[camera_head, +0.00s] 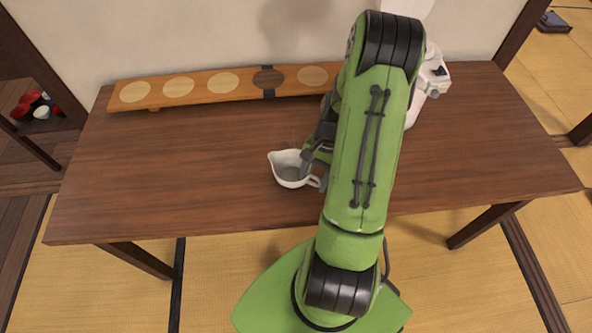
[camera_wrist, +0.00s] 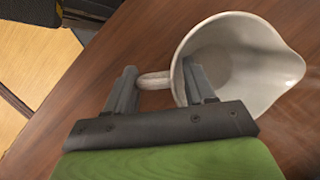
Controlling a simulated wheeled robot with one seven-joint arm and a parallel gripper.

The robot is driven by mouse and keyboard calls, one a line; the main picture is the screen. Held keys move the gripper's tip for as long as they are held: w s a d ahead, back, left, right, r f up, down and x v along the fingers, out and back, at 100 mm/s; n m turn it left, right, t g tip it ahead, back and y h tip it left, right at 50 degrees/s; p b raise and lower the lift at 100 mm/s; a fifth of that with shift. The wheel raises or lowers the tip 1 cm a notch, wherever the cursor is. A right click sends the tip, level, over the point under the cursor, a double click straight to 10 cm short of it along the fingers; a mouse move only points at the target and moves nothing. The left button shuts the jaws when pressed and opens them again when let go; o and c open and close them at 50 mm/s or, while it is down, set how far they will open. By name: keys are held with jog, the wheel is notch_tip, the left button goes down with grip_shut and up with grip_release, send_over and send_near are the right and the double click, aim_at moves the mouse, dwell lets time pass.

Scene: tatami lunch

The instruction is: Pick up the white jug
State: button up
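The white jug (camera_head: 290,181) stands upright on the dark wooden table, left of my arm. Its spout points left and its handle right, toward my gripper (camera_head: 316,158). In the wrist view, the jug (camera_wrist: 245,60) is seen from above, its inside looking empty. My gripper (camera_wrist: 160,80) is open, its fingers apart. The jug's handle (camera_wrist: 154,80) lies between them. One finger shows beyond the handle's outer end, and the other overlaps the jug's mouth, seemingly inside the rim. I cannot tell whether either finger touches the jug.
A long wooden board (camera_head: 195,87) with round pale insets lies along the table's back edge, near the wall. A white appliance (camera_head: 430,80) stands at the back right, behind my arm. The table (camera_head: 150,190) is clear at left and at right.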

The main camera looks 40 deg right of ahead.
grip_shut()
jog(key=shift+r, duration=0.1)
jog(key=shift+r+p, duration=1.6)
jog(key=shift+r, duration=3.3)
